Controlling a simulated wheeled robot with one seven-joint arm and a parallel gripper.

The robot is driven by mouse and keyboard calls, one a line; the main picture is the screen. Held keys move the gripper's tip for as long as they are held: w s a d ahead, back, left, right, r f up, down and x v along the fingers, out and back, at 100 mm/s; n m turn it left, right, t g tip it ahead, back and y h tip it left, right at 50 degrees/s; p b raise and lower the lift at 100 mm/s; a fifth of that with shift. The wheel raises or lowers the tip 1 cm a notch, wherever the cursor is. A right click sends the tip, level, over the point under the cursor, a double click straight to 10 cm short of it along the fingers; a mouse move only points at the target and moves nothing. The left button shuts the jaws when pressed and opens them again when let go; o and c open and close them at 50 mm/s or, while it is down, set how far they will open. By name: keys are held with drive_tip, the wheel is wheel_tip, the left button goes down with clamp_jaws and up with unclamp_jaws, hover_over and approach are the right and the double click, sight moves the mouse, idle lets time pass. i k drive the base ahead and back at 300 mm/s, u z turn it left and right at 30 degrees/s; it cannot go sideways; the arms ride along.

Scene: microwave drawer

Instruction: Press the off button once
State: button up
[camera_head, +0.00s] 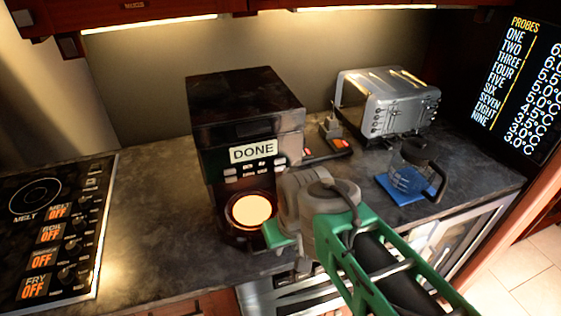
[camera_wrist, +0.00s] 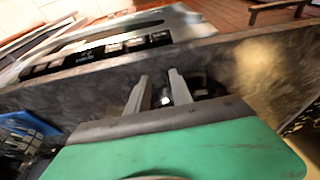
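A black coffee machine (camera_head: 245,110) stands on the counter, with a lit DONE label (camera_head: 254,151) on its front. Small pale buttons (camera_head: 252,168) sit in rows below that label; their markings are too small to read, so I cannot tell which is off. My gripper (camera_wrist: 160,85) shows two grey fingers a little apart, with nothing held between them. In the head view, my green gripper body (camera_head: 280,236) is in front of the machine's lower right, below the buttons. Its fingertips are hidden there.
A stove panel (camera_head: 52,230) with several orange OFF labels lies at left. A silver toaster (camera_head: 388,100), a power strip with red switches (camera_head: 330,150) and a glass jug (camera_head: 410,170) on a blue mat (camera_head: 388,186) are at right. Counter left of the machine (camera_head: 150,210) is clear.

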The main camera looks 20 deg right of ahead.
sight(278, 160)
drive_tip(key=u, duration=1.4)
drive_tip(key=k, duration=0.85)
drive_tip(key=u, duration=1.3)
